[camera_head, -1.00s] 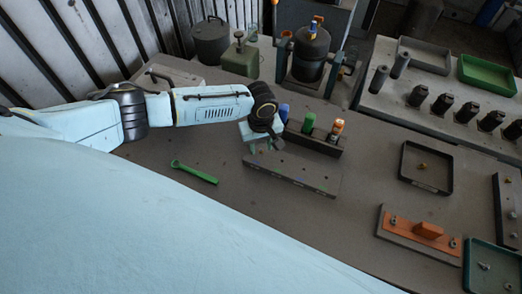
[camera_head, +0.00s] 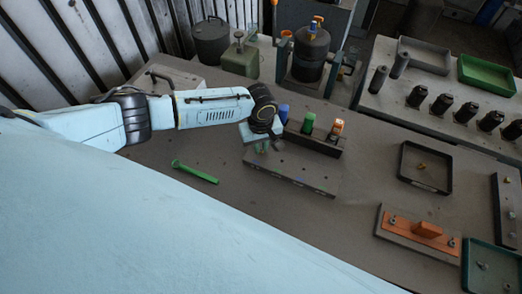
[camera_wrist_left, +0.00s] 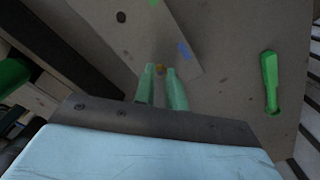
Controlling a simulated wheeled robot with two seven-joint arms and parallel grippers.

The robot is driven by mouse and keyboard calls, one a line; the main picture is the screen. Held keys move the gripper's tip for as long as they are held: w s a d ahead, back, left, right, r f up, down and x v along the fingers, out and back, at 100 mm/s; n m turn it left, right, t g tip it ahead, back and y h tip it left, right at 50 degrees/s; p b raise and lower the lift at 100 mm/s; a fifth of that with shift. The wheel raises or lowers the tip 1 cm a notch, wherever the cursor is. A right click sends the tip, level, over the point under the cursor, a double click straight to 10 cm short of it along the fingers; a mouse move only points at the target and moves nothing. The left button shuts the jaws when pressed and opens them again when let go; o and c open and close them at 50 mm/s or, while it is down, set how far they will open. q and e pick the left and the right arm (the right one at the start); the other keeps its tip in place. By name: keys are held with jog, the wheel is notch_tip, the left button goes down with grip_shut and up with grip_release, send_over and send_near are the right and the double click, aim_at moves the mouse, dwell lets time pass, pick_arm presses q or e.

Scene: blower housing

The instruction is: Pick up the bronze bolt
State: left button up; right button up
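The bronze bolt (camera_wrist_left: 160,69) shows as a small yellowish head in the left wrist view, at the grey block with holes (camera_wrist_left: 138,35). My left gripper (camera_wrist_left: 161,72) has its two green fingers close together, one on each side of the bolt head, which fills the narrow gap at the tips. In the head view, my left gripper (camera_head: 262,147) points down at the back left of the block (camera_head: 295,172); the bolt there is hidden by the fingers. My right gripper is not in view.
A green wrench-like tool (camera_head: 195,172) lies left of the block. A dark rack (camera_head: 318,141) with blue, green and orange pieces stands just behind it. A black tray (camera_head: 404,178) with a small brassy piece and an orange fixture (camera_head: 408,232) lie right. The table front is clear.

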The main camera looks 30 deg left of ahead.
aim_at(261, 149)
pick_arm(q)
jog(key=shift+c, duration=0.5)
jog(key=shift+r+b, duration=0.2)
jog(key=shift+b, duration=0.1)
notch_tip(261, 149, up, 10)
jog(key=shift+r, duration=0.15)
